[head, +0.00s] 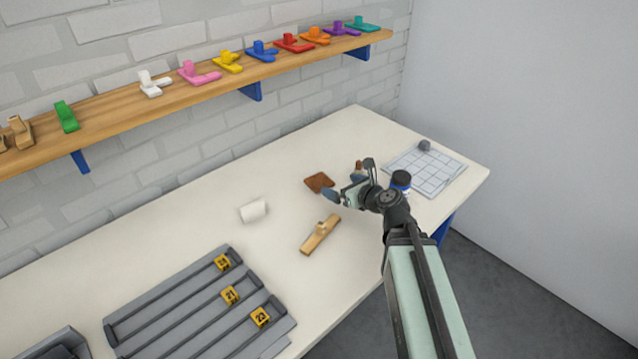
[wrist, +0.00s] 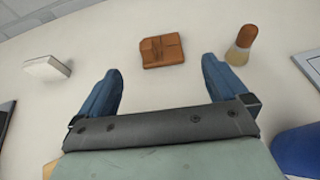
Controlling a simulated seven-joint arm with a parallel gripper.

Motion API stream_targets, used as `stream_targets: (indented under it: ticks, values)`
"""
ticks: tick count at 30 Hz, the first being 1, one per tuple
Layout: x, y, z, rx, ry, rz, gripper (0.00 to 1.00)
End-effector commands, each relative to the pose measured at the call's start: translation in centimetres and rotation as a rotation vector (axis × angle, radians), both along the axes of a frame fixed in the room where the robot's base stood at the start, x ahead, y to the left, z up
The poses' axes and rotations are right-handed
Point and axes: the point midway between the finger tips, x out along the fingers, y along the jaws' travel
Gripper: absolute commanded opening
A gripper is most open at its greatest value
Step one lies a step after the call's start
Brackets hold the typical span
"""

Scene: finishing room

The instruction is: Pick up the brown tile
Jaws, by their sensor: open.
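The brown tile (head: 319,182) lies on the white table, just left of my gripper in the head view. In the wrist view the brown tile (wrist: 162,51) is ahead of and between the two blue fingers, with a raised block on its top. My gripper (head: 350,182) is open and empty; in the wrist view its fingertips (wrist: 163,65) are spread wide. The tile appears to be just beyond the fingertips, and I see no contact. Its whole top shows in the wrist view.
A brush-like thing (wrist: 240,46) stands right of the tile. A white block (head: 253,210) and a wooden piece (head: 320,235) lie left and in front. A grey rack (head: 195,305), a gridded board (head: 425,172) and a dark-capped blue jar (head: 401,182) are also on the table. A shelf (head: 200,85) hangs behind.

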Motion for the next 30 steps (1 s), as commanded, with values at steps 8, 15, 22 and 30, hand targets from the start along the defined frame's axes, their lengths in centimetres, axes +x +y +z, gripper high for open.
stream_targets:
  ticks: [8, 15, 22, 30]
  values:
    - [2.7, 1.9, -1.3, -0.002, -0.002, -0.001, 1.0]
    - [5.6, 4.1, -2.8, -0.003, -0.003, -0.003, 1.0]
    - [6.3, 4.7, -3.2, -0.003, -0.004, -0.003, 1.0]
    - [8.5, 6.5, -4.3, -0.004, -0.003, -0.002, 1.0]
